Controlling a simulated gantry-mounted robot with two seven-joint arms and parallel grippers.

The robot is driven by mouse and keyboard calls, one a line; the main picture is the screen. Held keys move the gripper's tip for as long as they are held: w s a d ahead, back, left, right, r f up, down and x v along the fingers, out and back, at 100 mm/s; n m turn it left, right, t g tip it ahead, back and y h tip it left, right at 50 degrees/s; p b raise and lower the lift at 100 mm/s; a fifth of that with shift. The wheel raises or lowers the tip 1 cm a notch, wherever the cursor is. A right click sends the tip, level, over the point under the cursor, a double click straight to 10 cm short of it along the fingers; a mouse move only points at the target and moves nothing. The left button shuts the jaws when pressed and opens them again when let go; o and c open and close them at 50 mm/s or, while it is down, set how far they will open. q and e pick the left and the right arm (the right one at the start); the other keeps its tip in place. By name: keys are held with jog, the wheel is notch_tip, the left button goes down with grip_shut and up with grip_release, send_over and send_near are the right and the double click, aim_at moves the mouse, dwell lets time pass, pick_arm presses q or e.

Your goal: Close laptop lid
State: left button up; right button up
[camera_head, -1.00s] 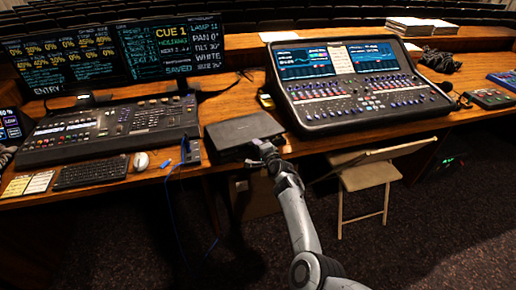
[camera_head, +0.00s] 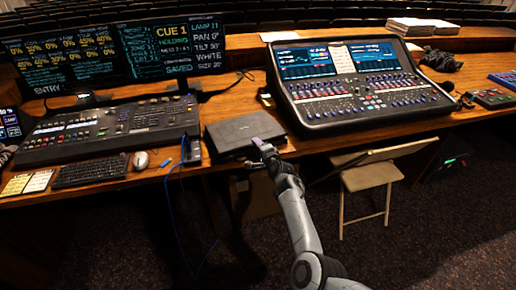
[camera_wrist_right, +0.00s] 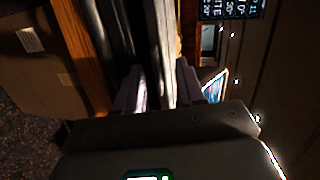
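The dark laptop (camera_head: 240,132) lies on the desk between the two consoles. Its lid looks down flat or nearly so in the head view; a small remaining gap cannot be ruled out. My right gripper (camera_head: 262,147) is at the laptop's front edge, near its right corner. In the right wrist view the two pale fingers of my right gripper (camera_wrist_right: 163,90) stand apart, with the dark laptop edge (camera_wrist_right: 128,35) close in front of them. Whether they touch it cannot be told. My left gripper is not in view.
A lighting console (camera_head: 115,130) with monitors stands at left, and an audio mixer (camera_head: 360,90) at right of the laptop. A mouse (camera_head: 141,160) and keyboard (camera_head: 91,171) lie at the front left. A folding chair (camera_head: 368,178) stands below the desk edge.

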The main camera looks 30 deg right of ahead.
jog(key=p+v, duration=0.4)
jog(key=v, duration=0.6)
jog(key=shift+s, duration=0.4)
jog(key=shift+r, duration=0.15)
